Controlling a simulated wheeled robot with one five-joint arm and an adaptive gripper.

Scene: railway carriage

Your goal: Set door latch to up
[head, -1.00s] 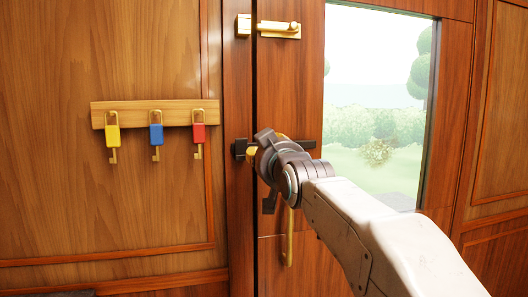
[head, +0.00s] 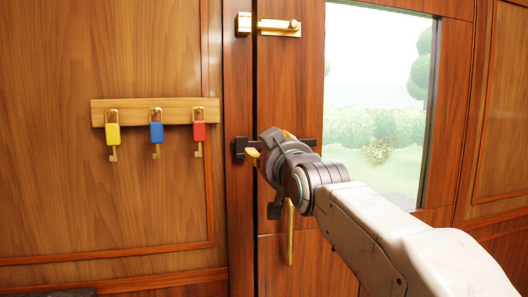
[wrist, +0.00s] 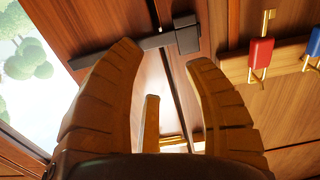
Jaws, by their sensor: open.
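The dark door latch bar (head: 307,142) lies across the door edge about level, its left end at a dark bracket (head: 239,148) on the frame. My arm hides its middle in the head view. In the wrist view, which is turned over, the bar (wrist: 150,44) runs into the bracket (wrist: 187,35) beyond my fingers. My gripper (wrist: 163,52) is open, its two ribbed fingers spread in front of the door. No part of the bar is clearly gripped. A pale golden upright piece (wrist: 150,122) shows between the fingers; I cannot tell what it is.
A brass bolt (head: 275,28) sits above the latch and a brass handle (head: 290,232) hangs below. Left of the door, a wooden rack (head: 133,114) holds yellow, blue and red tagged keys. A window (head: 375,110) is at the right.

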